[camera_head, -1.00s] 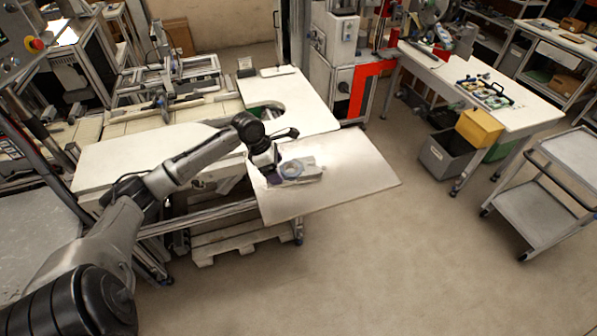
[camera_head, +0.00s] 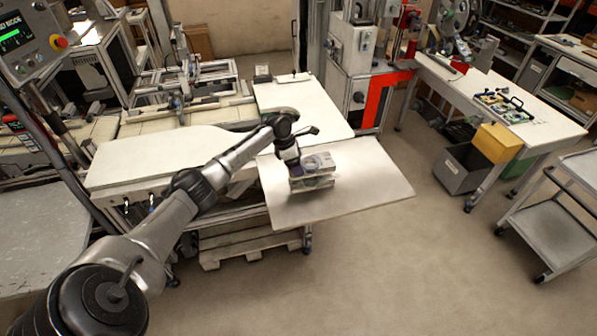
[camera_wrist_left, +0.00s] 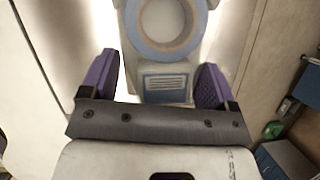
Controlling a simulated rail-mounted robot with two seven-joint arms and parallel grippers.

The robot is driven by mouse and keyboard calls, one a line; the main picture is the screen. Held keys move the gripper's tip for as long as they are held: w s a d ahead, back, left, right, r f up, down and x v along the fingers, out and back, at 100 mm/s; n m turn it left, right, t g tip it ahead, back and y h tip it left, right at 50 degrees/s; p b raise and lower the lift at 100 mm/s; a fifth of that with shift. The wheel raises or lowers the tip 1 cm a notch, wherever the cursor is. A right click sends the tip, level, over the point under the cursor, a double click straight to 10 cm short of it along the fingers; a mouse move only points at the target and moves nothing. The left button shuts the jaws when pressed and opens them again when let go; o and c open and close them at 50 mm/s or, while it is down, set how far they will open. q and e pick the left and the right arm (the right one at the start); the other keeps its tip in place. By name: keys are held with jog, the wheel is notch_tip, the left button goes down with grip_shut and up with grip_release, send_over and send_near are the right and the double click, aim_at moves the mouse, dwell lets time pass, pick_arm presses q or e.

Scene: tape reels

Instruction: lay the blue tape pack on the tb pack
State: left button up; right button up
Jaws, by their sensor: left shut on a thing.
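A pale pack with a blue-rimmed round reel (camera_head: 311,163), which I take as the blue tape pack, is at my left gripper (camera_head: 291,163). In the left wrist view the blue tape pack (camera_wrist_left: 166,78) shows its ring and a blue slatted end between the two purple fingers of the left gripper (camera_wrist_left: 160,75). The left gripper is shut on it. A lower layer (camera_head: 313,183), perhaps the tb pack, shows under it in the head view. I cannot tell whether the two touch. The right gripper is not in view.
The packs are over a pale board (camera_head: 360,185) with free room at its right. A white worktop (camera_head: 160,160) adjoins it at the left. A side table (camera_head: 500,105) with parts, a yellow box (camera_head: 497,142) and a grey cart (camera_head: 555,215) stand further right.

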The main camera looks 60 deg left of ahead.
pick_arm(q)
jog(key=shift+w+a+f, duration=0.2)
jog(key=shift+w+f, duration=0.1)
jog(key=shift+w, duration=0.15)
jog(key=shift+f+b, duration=0.3)
jog(key=shift+f, duration=1.7)
jog(key=shift+f, duration=0.15)
jog(key=o, duration=0.9)
